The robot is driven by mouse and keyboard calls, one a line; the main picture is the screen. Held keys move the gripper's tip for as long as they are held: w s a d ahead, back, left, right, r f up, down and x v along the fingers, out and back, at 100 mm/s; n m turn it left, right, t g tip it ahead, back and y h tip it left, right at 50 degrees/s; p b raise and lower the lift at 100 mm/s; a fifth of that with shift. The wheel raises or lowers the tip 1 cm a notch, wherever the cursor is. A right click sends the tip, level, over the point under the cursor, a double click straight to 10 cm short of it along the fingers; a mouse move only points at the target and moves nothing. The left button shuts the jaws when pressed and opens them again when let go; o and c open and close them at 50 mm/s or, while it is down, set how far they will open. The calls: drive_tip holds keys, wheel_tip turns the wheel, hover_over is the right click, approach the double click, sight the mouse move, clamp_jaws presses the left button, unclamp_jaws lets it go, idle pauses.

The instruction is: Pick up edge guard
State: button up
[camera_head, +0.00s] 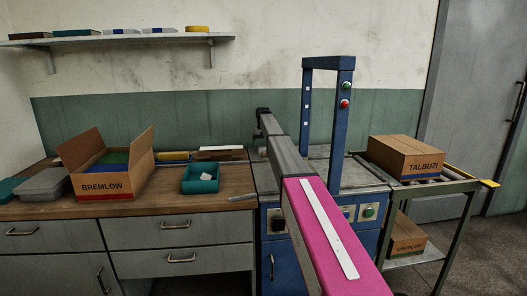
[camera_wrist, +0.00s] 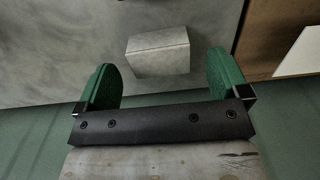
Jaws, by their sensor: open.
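A pale grey block with angled faces (camera_wrist: 158,52), which I take to be the edge guard, lies on a grey surface in the wrist view. My gripper (camera_wrist: 161,68) is open, with its two green fingers set wide, one on each side of the block's near part. Gaps show between the block and both fingers, and I see no contact. In the head view my arm reaches over the blue machine toward the back wall, and its end hides much of that area. I cannot make out the block clearly there.
An open BREMLOW carton (camera_head: 107,182) and a teal bin (camera_head: 201,178) stand on the wooden counter (camera_head: 150,207) at left. A blue frame post (camera_head: 340,130) with buttons rises right of my arm. A closed TALBUZI carton (camera_head: 405,158) sits on the roller stand.

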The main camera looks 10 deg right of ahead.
wheel_tip(320, 180, down, 2)
drive_tip(key=shift+f, duration=0.25)
drive_tip(key=shift+c, duration=0.3)
drive_tip(key=c, duration=0.9)
drive_tip(key=shift+r, duration=0.1)
